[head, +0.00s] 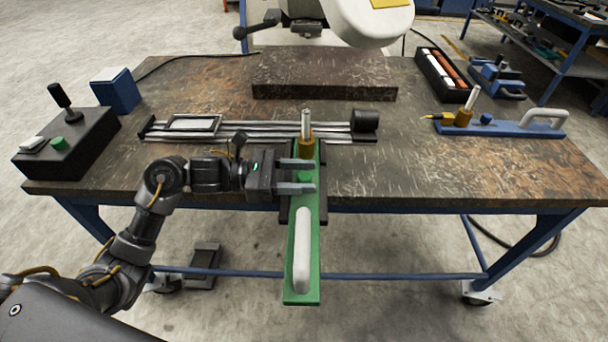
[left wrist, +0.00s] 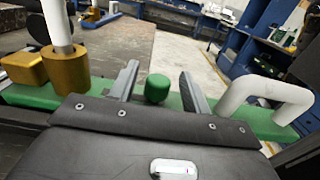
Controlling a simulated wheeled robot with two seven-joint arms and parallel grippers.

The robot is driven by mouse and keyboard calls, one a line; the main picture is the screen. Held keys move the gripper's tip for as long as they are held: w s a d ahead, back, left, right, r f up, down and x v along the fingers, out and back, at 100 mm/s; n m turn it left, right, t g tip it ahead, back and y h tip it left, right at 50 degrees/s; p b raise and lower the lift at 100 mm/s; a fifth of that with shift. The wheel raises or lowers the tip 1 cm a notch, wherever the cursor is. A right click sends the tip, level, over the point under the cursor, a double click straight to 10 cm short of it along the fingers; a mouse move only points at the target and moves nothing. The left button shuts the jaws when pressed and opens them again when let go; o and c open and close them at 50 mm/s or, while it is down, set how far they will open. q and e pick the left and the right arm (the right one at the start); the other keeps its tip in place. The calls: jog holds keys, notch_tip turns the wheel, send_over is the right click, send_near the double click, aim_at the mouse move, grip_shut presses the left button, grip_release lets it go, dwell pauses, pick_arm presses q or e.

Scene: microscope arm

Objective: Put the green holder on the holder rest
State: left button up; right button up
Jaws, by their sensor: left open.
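The green holder (head: 302,265) is a long green bar with a white handle, a green knob (head: 305,177) and a brass fitting with a pale rod. Its far end is over the table and its handle end sticks out past the front edge. Dark parts (head: 323,190), perhaps the holder rest, show on both sides of the bar; I cannot tell whether they bear it. My left gripper (head: 311,176) is open, with its fingers on either side of the knob. In the left wrist view the knob (left wrist: 158,88) stands between the fingers, with visible gaps.
A blue holder (head: 500,127) lies at the right of the table (head: 440,170). A black control box (head: 65,145) stands at the left. A metal rail (head: 250,128) lies behind my gripper. A raised dark slab (head: 325,75) and a white machine (head: 365,20) are at the back.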

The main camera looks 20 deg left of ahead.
pick_arm(q)
jog(key=b+v, duration=0.2)
jog(key=v, duration=0.9)
jog(key=shift+a, duration=0.15)
pick_arm(e)
notch_tip(320, 180, up, 6)
jog(key=w+a, duration=0.1)
jog(key=w, duration=0.1)
jog(key=shift+w+r+t, duration=0.15)
jog(key=shift+w+t, duration=0.15)
jog(key=shift+w, duration=0.05)
pick_arm(q)
jog(key=shift+s+f, duration=0.1)
jog(key=shift+s, duration=0.05)
pick_arm(e)
jog(key=shift+s, duration=0.1)
